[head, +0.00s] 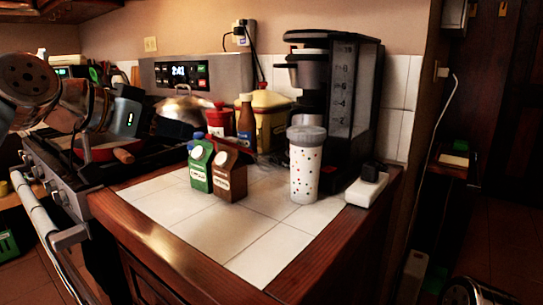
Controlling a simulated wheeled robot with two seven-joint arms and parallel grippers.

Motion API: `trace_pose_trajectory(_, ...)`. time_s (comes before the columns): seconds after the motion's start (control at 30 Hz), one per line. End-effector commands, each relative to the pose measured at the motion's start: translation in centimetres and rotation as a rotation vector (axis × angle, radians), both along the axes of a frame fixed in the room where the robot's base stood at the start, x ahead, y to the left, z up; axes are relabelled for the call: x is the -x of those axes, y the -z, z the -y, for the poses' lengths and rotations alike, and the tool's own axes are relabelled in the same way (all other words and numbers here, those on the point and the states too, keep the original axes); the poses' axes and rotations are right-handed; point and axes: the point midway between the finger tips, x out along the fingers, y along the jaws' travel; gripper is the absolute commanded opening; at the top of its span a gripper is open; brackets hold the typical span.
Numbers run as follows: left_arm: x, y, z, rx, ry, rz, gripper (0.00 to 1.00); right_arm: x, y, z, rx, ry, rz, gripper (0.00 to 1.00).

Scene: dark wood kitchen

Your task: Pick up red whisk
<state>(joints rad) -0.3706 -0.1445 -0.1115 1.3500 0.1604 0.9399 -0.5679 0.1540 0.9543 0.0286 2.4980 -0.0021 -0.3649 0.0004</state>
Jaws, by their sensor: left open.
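I cannot make out a red whisk for certain in the head view. A red container (219,121) stands at the back of the tiled counter, partly hidden by a bottle and cartons in front. My left gripper (126,118) is over the stove at the left, well apart from the counter items. It is open, and I see nothing held in it; its fingertips are hard to make out. My right gripper is not in view.
A green carton (200,167), a brown carton (230,175) and a dotted cup (305,168) stand on the tiled counter (240,245). A coffee maker (350,110) is behind. A red pan (92,153) sits on the stove. The counter's front is clear.

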Motion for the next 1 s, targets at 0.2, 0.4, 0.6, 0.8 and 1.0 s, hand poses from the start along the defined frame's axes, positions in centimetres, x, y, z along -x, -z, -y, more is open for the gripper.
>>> trace_pose_trajectory(0.2, -3.4, 1.8, 2.4, -0.002, 0.004, -0.005, 0.52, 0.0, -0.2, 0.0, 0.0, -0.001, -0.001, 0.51)
trace_pose_trajectory(0.4, -5.7, 2.9, 3.9, 0.0, 0.001, -0.003, 0.52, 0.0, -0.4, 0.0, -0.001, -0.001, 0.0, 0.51)
trace_pose_trajectory(0.6, -6.8, 3.5, 4.6, -0.002, 0.002, -0.004, 0.52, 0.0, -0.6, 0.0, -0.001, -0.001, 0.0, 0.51)
trace_pose_trajectory(0.8, -9.1, 4.7, 6.3, -0.001, 0.002, -0.005, 0.52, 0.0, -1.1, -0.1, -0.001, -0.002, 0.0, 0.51)
trace_pose_trajectory(1.0, -10.1, 5.4, 6.8, -0.003, -0.001, -0.006, 0.52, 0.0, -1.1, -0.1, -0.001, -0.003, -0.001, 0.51)
